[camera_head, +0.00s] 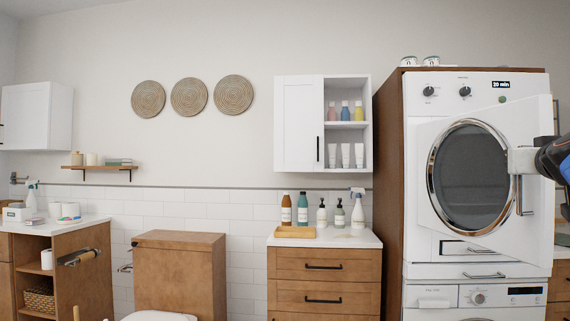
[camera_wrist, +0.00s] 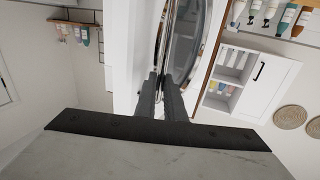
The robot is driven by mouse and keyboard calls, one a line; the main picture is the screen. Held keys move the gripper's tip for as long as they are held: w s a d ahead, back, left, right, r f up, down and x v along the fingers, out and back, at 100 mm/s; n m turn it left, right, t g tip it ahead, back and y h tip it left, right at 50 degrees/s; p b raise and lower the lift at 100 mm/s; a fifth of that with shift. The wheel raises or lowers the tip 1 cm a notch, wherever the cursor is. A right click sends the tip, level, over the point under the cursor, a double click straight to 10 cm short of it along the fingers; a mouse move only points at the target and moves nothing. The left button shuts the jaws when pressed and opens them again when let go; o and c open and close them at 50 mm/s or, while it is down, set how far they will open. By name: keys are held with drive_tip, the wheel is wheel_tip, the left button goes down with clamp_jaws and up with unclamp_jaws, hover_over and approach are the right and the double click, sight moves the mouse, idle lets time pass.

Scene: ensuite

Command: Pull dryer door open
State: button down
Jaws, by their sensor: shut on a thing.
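The white dryer (camera_head: 475,83) stands at the right, stacked above another white machine. Its door (camera_head: 432,135) has a round dark window with a chrome rim (camera_head: 470,177). The door stands partly open, with its right side swung out from the body and its left side close to it. My gripper (camera_head: 519,162) is at the upper part of the vertical metal handle (camera_head: 520,197) on the door's right side, shut on it. In the wrist view, the fingers (camera_wrist: 166,92) meet beside the door's chrome rim (camera_wrist: 194,45); the handle between them is mostly hidden.
A tall brown side panel (camera_head: 389,180) borders the dryer's left. A wooden drawer cabinet (camera_head: 325,270) with bottles stands left of it, below a white wall cabinet (camera_head: 298,125). Below the dryer is a second machine's control panel (camera_head: 477,297).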

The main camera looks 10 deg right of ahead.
drive_tip(key=shift+w+f, duration=0.15)
drive_tip(key=shift+f, duration=0.05)
drive_tip(key=c, duration=1.8)
unclamp_jaws()
drive_tip(key=shift+w, duration=0.1)
drive_tip(key=shift+c, duration=0.2)
drive_tip(key=shift+r, duration=0.1)
